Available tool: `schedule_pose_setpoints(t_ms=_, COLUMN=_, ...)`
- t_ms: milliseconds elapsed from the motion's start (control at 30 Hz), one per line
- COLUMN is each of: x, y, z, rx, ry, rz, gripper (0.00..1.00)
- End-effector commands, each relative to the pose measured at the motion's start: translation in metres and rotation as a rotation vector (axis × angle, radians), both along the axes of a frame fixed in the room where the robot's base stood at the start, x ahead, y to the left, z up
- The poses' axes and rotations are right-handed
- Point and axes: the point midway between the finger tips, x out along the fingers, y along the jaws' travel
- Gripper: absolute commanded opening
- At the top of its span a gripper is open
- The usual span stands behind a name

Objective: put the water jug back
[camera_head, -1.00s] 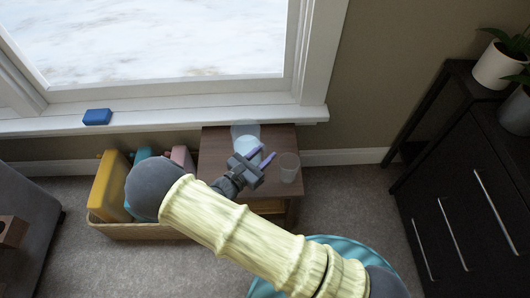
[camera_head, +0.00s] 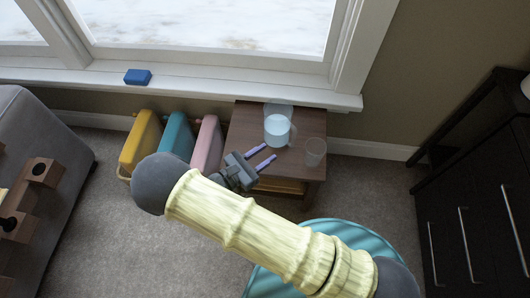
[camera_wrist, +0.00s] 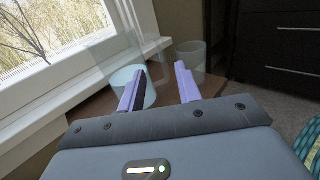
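The water jug (camera_head: 278,129) is clear, with pale blue water in its lower part. It stands upright on the small wooden side table (camera_head: 244,124) below the window. In the wrist view the jug (camera_wrist: 149,96) is partly behind the left finger. My gripper (camera_head: 272,151) has two purple fingers spread apart with nothing between them. It is on the near side of the jug in the head view. Whether a finger touches the jug cannot be told. In the wrist view my gripper (camera_wrist: 160,78) points between the jug and a clear glass.
The clear glass (camera_head: 315,152) stands on the table right of the jug. The windowsill (camera_head: 220,84) with a blue block (camera_head: 138,76) runs behind. Yellow (camera_head: 140,143), teal and pink items stand left of the table. A dark cabinet (camera_head: 470,205) is at right.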

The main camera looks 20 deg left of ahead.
Motion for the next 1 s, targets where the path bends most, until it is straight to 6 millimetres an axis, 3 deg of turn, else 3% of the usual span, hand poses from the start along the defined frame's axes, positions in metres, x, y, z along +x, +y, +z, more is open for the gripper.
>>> schedule_pose_setpoints(t_ms=533, x=0.001, y=-0.001, z=0.000, rx=0.002, ry=0.001, rz=-0.003, gripper=0.34)
schedule_pose_setpoints(t_ms=633, x=0.005, y=-0.009, z=0.003, rx=0.023, ry=0.013, rz=-0.041, gripper=0.34)
schedule_pose_setpoints(t_ms=767, x=0.018, y=-0.038, z=0.013, rx=0.109, ry=0.063, rz=-0.181, gripper=0.34)
schedule_pose_setpoints(t_ms=1000, x=0.031, y=-0.120, z=0.037, rx=0.427, ry=0.175, rz=-0.608, gripper=0.34)
